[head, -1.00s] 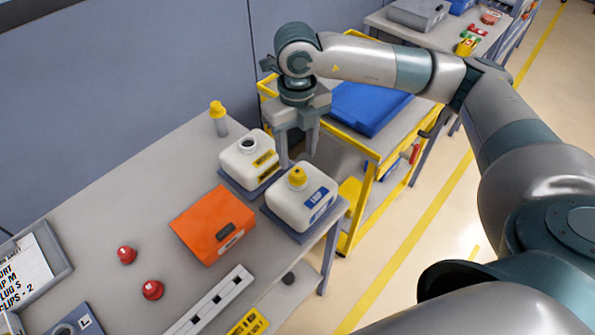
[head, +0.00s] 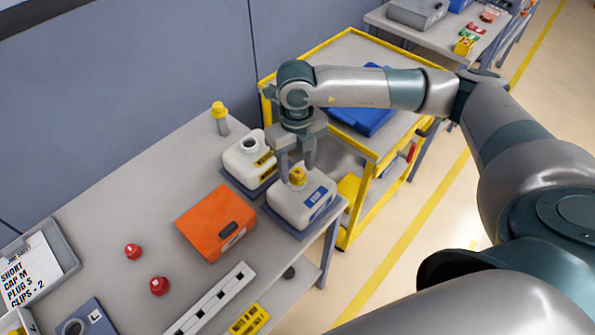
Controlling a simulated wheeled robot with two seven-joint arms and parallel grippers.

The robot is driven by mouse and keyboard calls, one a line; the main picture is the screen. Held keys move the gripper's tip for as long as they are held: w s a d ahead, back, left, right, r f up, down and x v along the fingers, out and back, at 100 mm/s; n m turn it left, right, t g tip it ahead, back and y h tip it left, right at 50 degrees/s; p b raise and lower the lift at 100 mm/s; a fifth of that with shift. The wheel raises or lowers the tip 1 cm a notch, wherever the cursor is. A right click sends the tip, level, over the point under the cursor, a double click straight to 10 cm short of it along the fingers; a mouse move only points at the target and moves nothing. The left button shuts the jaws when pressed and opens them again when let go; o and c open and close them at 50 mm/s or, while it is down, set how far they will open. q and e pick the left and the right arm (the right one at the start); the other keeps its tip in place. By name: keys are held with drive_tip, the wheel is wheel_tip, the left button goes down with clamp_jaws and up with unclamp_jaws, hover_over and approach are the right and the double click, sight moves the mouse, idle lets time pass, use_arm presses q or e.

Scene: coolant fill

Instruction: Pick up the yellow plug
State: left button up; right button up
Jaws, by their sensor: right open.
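A yellow plug (head: 298,176) sits on top of the white jug with the blue label (head: 303,200), near the right end of the bench. My right gripper (head: 297,168) points down over this jug. It is open, with one finger on each side of the plug in the picture; I cannot tell whether they touch it. A second yellow-topped piece with a grey lower part (head: 219,118) stands at the bench's back edge. My left gripper is not in view.
An open-necked white jug (head: 248,160) stands close behind on the left. An orange box (head: 215,222) and two red caps, one (head: 133,251) and another (head: 159,286), are on the bench (head: 130,200). A yellow-framed cart (head: 358,205) stands right.

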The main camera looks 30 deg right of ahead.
sight(299, 171)
idle(0.4)
drive_tip(key=c, duration=1.2)
drive_tip(key=shift+o, duration=0.2)
drive_tip(key=shift+r+b, duration=0.45)
drive_tip(key=shift+b, duration=0.05)
drive_tip(key=r, duration=0.1)
drive_tip(key=r+b, duration=0.2)
drive_tip(key=shift+s+d+r, duration=0.1)
drive_tip(key=shift+s+d, duration=0.05)
drive_tip(key=shift+s, duration=0.15)
drive_tip(key=s+d+r+b, duration=0.4)
drive_tip(key=s+r, duration=0.3)
drive_tip(key=s, duration=0.3)
drive_tip(key=shift+s, duration=0.15)
drive_tip(key=shift+d, duration=0.1)
